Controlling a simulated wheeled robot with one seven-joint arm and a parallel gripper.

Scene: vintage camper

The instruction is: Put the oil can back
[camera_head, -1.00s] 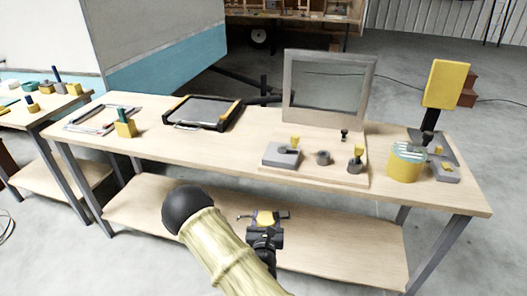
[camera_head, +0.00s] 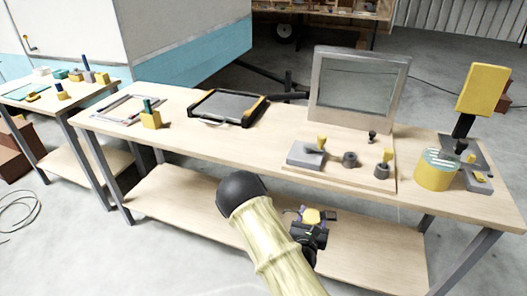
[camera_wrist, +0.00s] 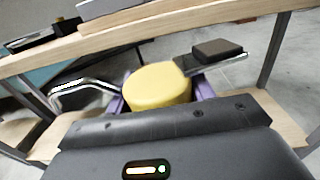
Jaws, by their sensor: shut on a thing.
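The oil can (camera_head: 311,215) has a round yellow body, which also shows in the wrist view (camera_wrist: 157,87). There a bent chrome spout points left and a lever with a dark pad points right. My gripper (camera_head: 309,223) is shut on the can, with its purple finger pads on either side of the yellow body (camera_wrist: 160,100). In the head view the gripper and can appear in front of the long workbench (camera_head: 228,150), over its lower shelf in the picture. The underside of the can is hidden.
On the bench top are a black-and-yellow framed tray (camera_head: 228,107), a yellow block (camera_head: 151,119), an upright framed panel (camera_head: 357,85), a board with grey parts (camera_head: 340,175), and a yellow can with a striped top (camera_head: 435,172). A smaller table (camera_head: 62,105) stands left. The lower shelf looks bare.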

